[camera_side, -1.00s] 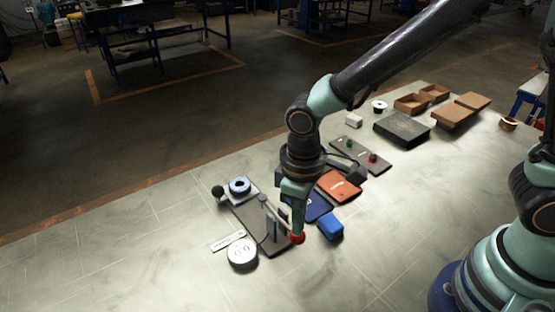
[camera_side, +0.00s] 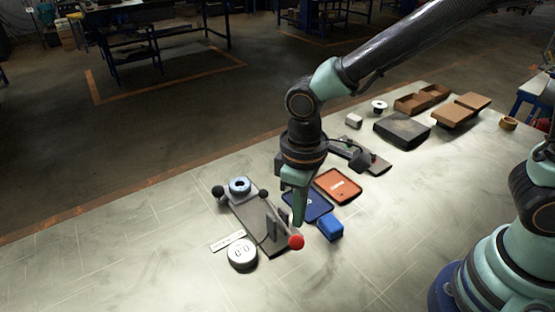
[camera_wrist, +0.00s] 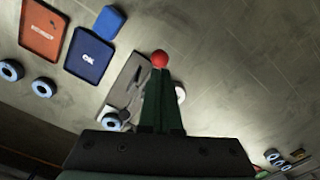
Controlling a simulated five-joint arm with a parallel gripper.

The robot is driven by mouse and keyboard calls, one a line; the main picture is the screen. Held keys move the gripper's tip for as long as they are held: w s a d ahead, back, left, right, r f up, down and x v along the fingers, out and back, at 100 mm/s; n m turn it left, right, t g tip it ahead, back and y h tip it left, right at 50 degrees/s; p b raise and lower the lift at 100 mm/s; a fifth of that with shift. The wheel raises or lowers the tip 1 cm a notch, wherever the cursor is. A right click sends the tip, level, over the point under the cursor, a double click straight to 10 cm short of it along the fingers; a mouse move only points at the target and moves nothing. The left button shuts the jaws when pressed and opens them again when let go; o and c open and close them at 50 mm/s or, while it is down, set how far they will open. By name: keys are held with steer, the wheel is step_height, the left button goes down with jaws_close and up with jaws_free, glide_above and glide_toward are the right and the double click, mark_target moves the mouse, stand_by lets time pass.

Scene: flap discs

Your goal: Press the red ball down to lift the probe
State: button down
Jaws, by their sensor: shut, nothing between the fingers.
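The red ball (camera_side: 296,242) is at the near right end of a dark grey test stand (camera_side: 250,212). It also shows in the wrist view (camera_wrist: 159,58), just beyond my fingertips. My gripper (camera_side: 299,221) points down, shut and empty, with its tips a little above the ball in the side view. A small gap seems to show between them. A blue ring-shaped disc (camera_side: 239,185) sits on the stand. The probe's tip cannot be made out.
A round white gauge (camera_side: 242,254) and a label strip (camera_side: 228,241) lie left of the stand. A blue block (camera_side: 330,229), a blue tray (camera_side: 318,210) and an orange tray (camera_side: 338,186) lie to the right. Boxes stand farther back. The table's front is clear.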

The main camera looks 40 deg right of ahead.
steer(key=shift+r, duration=2.7)
